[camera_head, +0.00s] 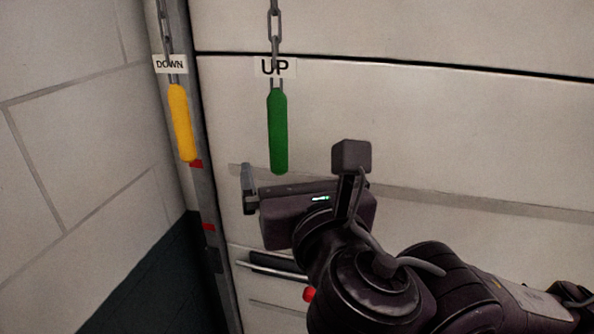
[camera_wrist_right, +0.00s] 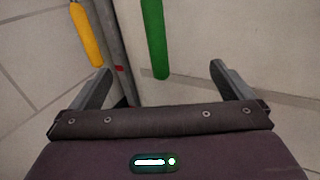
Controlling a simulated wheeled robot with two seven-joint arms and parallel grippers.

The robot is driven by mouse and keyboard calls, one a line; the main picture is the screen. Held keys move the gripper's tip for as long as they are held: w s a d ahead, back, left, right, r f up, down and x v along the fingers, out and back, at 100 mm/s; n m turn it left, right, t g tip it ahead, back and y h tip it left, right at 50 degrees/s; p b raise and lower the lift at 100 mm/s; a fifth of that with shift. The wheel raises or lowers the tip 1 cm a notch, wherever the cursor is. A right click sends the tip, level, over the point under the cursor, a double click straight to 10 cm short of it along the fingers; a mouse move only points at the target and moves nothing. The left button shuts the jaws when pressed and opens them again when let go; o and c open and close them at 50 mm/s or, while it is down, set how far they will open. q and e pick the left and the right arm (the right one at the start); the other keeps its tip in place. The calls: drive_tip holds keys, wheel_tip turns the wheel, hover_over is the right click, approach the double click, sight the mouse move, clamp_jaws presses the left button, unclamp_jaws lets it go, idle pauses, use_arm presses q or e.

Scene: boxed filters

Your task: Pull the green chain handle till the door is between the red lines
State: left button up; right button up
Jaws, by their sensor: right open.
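The green chain handle (camera_head: 278,132) hangs upright on a grey chain below an "UP" label in front of the white door (camera_head: 430,130). My right gripper (camera_head: 248,188) is below the green handle in the head view, apart from it. In the right wrist view the gripper (camera_wrist_right: 160,88) is open and empty, and the green handle (camera_wrist_right: 154,35) shows beyond the gap between its fingers. Two red lines, an upper one (camera_head: 196,163) and a lower one (camera_head: 208,227), mark the frame left of the door. My left gripper is not in view.
A yellow handle (camera_head: 182,123) hangs on a chain below a "DOWN" label (camera_head: 170,64), left of the green one. A pale block wall (camera_head: 60,130) stands at the left. A metal bar handle (camera_head: 272,267) is low on the door.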

sight(280, 141)
drive_tip(key=shift+n, duration=0.3)
drive_tip(key=w, duration=0.2)
drive_tip(key=w+a+b, duration=0.1)
drive_tip(key=w, duration=0.5)
drive_tip(key=shift+w+a+r+b, duration=0.15)
drive_tip(key=shift+w+a+b, duration=0.1)
drive_tip(key=shift+a+b, duration=0.15)
drive_tip(key=shift+w+a+r, duration=0.1)
drive_tip(key=shift+w+a, duration=0.1)
drive_tip(key=shift+w, duration=0.35)
clamp_jaws()
